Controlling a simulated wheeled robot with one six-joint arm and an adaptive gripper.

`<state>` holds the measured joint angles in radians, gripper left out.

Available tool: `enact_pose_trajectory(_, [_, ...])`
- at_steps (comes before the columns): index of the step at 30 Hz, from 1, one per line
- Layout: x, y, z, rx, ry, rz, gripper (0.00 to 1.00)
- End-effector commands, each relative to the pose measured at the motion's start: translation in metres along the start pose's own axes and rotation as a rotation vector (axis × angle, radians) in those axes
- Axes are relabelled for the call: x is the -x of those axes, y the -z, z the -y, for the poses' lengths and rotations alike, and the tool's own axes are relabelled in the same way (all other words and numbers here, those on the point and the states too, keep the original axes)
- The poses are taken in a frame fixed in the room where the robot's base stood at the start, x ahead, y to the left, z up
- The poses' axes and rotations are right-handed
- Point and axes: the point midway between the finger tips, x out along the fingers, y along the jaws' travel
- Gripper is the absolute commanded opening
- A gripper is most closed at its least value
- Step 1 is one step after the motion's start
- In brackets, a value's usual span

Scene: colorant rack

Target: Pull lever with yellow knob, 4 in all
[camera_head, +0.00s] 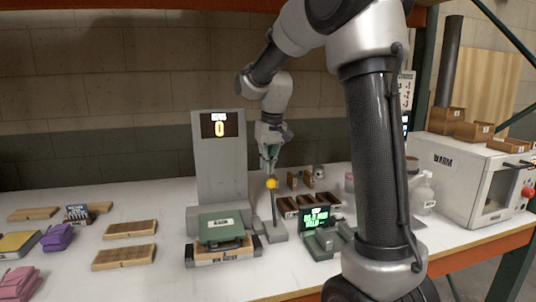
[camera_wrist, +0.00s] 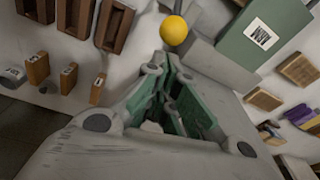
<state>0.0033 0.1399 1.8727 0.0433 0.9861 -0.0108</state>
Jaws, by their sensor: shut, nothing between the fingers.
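The yellow knob (camera_head: 272,183) sits on top of a thin dark lever rod (camera_head: 275,207), which stands nearly upright on a grey base at the right side of the grey machine (camera_head: 221,160). My gripper (camera_head: 270,168) points down just above the knob. It is shut and empty. In the wrist view the yellow knob (camera_wrist: 174,30) shows just beyond the tips of my gripper (camera_wrist: 173,60); I cannot tell whether they touch. A green labelled block (camera_head: 222,228) sits at the machine's front.
Wooden trays (camera_head: 288,205) and a small device with green text (camera_head: 317,221) stand right of the lever. A white labelled oven-like box (camera_head: 465,175) is at the far right. Wooden boards (camera_head: 124,257) and purple and pink items lie at left. Open table lies between.

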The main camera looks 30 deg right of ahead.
Motion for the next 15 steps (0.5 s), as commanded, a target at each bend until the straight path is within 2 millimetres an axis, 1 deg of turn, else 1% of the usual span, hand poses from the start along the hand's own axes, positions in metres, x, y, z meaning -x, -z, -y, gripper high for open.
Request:
enact_pose_trajectory(1, [-0.009, -0.001, 0.000, 0.000, 0.000, 0.003, 0.00])
enact_pose_trajectory(3, [-0.018, -0.001, 0.000, 0.000, 0.000, 0.003, 0.00])
enact_pose_trajectory(6, [-0.028, -0.001, 0.000, 0.000, 0.000, 0.002, 0.00])
enact_pose_trajectory(9, [-0.033, 0.000, 0.000, 0.000, 0.000, 0.000, 0.00])
enact_pose_trajectory(15, [-0.034, 0.000, 0.000, 0.000, 0.000, -0.001, 0.00])
